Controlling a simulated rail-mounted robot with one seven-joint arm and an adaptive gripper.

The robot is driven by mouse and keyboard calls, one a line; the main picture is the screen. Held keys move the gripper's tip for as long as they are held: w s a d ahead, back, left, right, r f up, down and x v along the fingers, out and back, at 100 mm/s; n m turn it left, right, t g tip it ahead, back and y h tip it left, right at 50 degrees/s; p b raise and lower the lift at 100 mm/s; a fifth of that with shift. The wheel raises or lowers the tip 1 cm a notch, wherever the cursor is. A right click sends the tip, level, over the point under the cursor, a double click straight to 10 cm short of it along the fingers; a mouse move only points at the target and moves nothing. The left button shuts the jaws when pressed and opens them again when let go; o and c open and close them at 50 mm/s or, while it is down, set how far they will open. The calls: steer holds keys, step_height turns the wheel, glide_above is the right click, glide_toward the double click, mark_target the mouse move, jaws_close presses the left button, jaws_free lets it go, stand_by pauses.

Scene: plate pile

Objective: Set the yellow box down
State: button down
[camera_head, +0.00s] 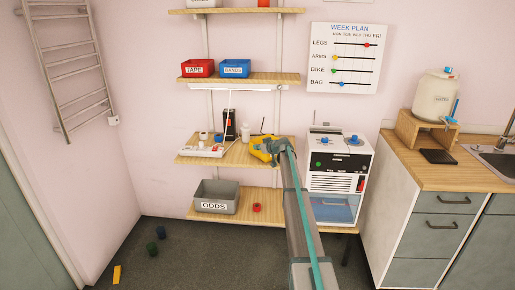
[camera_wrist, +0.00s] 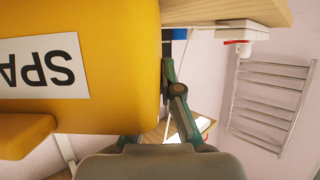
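The yellow box (camera_head: 261,150) is at the right end of the middle wooden shelf (camera_head: 230,159), partly hidden by my gripper (camera_head: 279,148). In the wrist view the yellow box (camera_wrist: 110,85) fills the left side, and its white label reads "SPA" upside down. One finger of my gripper (camera_wrist: 170,90) lies along the box's right side; the other finger is mostly hidden. My gripper looks shut on the box. The wooden board edge shows close by at the top of the wrist view. I cannot tell whether the box touches the shelf.
A white power strip (camera_head: 203,151), a black device (camera_head: 230,124) and small bottles occupy the left and back of that shelf. A white machine (camera_head: 338,165) stands close at the right. Below are a grey ODDS bin (camera_head: 215,205) and a red roll (camera_head: 256,207). Red and blue bins stand above.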

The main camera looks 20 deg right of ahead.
steer(key=shift+f, duration=0.15)
steer(key=c, duration=1.3)
jaws_free()
